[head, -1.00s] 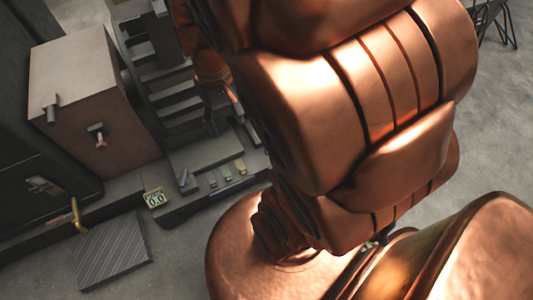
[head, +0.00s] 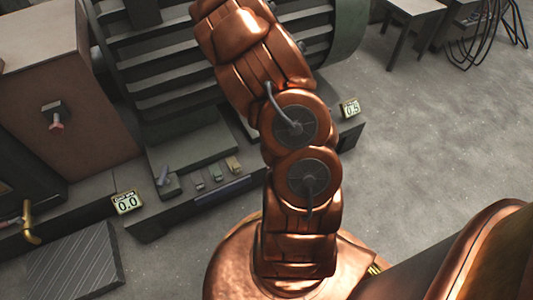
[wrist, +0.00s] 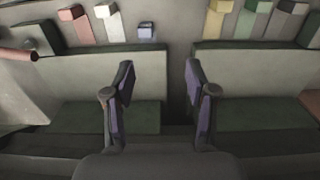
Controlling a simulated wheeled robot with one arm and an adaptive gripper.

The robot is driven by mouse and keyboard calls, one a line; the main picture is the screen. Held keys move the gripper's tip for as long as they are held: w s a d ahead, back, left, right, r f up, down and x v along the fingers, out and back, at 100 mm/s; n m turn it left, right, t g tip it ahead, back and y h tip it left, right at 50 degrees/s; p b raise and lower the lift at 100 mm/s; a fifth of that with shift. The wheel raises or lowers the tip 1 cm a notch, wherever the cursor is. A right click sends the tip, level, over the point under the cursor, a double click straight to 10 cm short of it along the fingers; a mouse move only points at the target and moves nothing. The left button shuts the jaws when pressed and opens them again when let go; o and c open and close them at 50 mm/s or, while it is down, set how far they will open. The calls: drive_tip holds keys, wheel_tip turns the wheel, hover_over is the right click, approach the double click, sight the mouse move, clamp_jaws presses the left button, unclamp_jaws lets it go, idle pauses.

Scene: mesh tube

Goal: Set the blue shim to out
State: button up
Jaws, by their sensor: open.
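In the wrist view the blue shim (wrist: 146,30) is a small block at the top, in a row of coloured shims. It shows as a shorter piece than its neighbours, set lower in the row. My gripper (wrist: 158,75) is open and empty. Its two fingers stand apart below the row in the picture, and the blue shim shows between and beyond them, not touched. In the head view my gripper is hidden or out of frame past my arm, and I cannot pick out the blue shim there.
Red (wrist: 74,26), white (wrist: 106,22), yellow (wrist: 217,18), green (wrist: 250,18) and pale (wrist: 285,20) shims stand beside it. The head view shows number plates (head: 126,202) and (head: 350,107), a brown cabinet (head: 60,100) and open floor at right.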

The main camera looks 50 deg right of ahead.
drive_tip(key=d+f+b, duration=0.1)
drive_tip(key=f, duration=0.2)
drive_tip(key=d+f+b, duration=0.1)
drive_tip(key=f, duration=0.2)
drive_tip(key=d+f+b, duration=0.1)
drive_tip(key=f, duration=0.3)
drive_tip(key=shift+w+d+f, duration=0.1)
drive_tip(key=shift+d, duration=0.15)
drive_tip(key=shift+f+b, duration=1.5)
drive_tip(key=shift+f, duration=2.5)
drive_tip(key=shift+c, duration=0.3)
clamp_jaws()
